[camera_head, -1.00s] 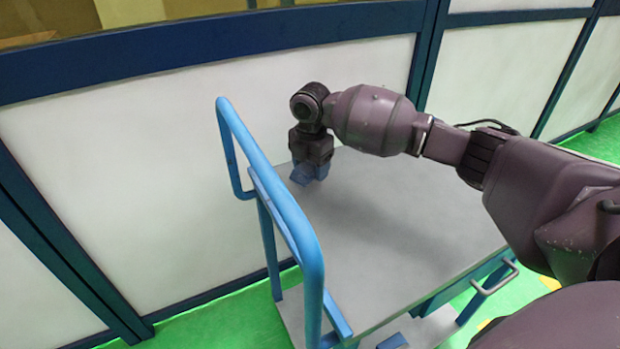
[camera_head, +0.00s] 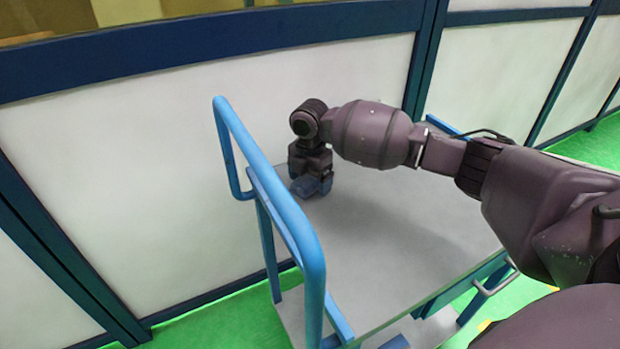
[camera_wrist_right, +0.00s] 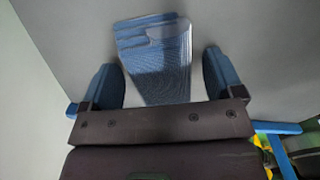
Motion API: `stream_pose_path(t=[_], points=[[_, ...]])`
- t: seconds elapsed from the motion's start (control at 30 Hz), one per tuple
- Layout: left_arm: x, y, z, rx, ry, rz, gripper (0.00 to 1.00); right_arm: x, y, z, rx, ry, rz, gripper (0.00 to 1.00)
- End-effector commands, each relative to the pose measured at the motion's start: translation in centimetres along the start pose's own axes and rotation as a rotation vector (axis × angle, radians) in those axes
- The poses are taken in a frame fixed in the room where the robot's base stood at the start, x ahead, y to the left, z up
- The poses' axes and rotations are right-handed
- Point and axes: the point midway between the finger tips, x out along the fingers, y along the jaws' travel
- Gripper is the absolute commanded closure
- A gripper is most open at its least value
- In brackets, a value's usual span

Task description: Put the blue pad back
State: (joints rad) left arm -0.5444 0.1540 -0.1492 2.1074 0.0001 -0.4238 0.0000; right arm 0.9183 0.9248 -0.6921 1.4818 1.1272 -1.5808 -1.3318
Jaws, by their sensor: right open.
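The blue pad (camera_wrist_right: 156,60) lies flat on the grey cart top (camera_head: 390,225), between and ahead of the fingers in the right wrist view. It looks like a bluish, finely patterned flat piece with a lighter far end. My right gripper (camera_wrist_right: 163,78) is open, with one blue finger on each side of the pad and a gap to each. In the head view, my right gripper (camera_head: 311,188) points down at the cart's far left corner, and it hides the pad there. My left gripper is not in view.
A blue tubular handle (camera_head: 290,215) rises along the cart's left side, close to my right gripper. A white panel wall (camera_head: 170,170) with dark blue frames stands behind the cart. Most of the cart top is clear. The floor (camera_head: 235,325) is green.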

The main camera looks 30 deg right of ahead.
Motion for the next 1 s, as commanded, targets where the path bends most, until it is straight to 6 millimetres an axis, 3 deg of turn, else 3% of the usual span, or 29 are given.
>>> stream_pose_path(t=[0.27,0.7,1.0], points=[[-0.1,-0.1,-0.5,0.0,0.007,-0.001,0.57,-1.4,0.1,0.0,0.0,-0.001,0.004,0.14],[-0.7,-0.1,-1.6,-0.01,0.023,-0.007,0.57,-9.6,0.1,0.0,0.001,-0.002,0.006,0.14],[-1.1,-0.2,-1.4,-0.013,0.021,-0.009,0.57,-12.2,0.0,0.0,0.0,0.0,0.0,0.14]])
